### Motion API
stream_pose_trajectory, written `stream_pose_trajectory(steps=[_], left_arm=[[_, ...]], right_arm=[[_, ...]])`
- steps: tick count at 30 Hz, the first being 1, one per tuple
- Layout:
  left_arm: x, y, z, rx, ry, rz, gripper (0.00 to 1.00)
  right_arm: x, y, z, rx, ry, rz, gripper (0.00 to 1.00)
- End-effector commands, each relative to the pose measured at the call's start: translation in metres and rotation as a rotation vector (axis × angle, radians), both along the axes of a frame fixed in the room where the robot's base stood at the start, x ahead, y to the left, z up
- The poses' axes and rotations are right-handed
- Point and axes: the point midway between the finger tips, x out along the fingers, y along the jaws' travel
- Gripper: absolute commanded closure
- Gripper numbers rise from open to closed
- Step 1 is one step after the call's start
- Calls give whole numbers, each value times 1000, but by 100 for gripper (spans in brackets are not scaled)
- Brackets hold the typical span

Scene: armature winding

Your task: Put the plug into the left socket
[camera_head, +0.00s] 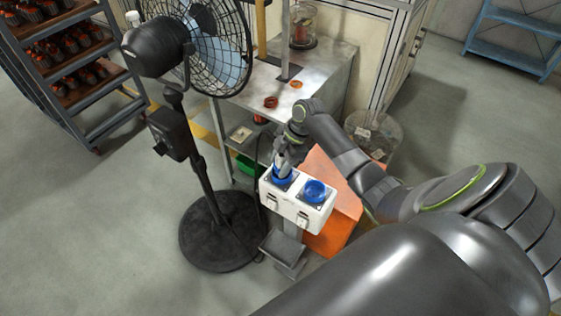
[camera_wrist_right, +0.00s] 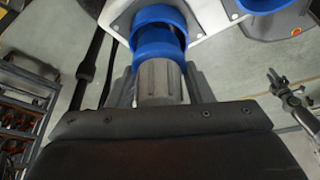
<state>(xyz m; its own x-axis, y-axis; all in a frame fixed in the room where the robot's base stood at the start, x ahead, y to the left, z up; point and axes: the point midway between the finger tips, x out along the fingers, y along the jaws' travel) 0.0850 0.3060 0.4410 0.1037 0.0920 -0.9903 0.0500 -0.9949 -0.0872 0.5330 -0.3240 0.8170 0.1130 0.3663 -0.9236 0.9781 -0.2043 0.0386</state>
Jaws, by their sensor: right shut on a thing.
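A white socket box (camera_head: 297,213) with two blue round sockets stands on a post in the head view. My right gripper (camera_head: 286,162) is at the left socket (camera_head: 274,183), which it partly covers. In the right wrist view the gripper (camera_wrist_right: 160,88) is shut on the plug (camera_wrist_right: 158,80), a grey body with a blue front collar. The plug's front meets the blue left socket (camera_wrist_right: 158,18), lined up with it. How deep it sits is hidden. The right socket (camera_head: 315,191) is free; its blue rim also shows in the wrist view (camera_wrist_right: 262,5). My left gripper is not seen.
A black standing fan (camera_head: 205,45) with a round base (camera_head: 222,232) is just left of the box. A metal workbench (camera_head: 318,75) stands behind it, and an orange sloped panel (camera_head: 335,225) is at its right. A rack (camera_head: 75,65) stands at far left.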

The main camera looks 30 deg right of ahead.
Motion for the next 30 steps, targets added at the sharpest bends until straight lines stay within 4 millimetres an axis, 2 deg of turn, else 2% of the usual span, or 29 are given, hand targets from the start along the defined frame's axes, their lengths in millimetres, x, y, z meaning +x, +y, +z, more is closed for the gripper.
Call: stream_pose_trajectory(steps=[21, 30], left_arm=[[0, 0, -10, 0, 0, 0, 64], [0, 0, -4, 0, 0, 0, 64]], right_arm=[[0, 0, -15, 0, 0, 0, 78], [0, 0, -9, 0, 0, 0, 78]])
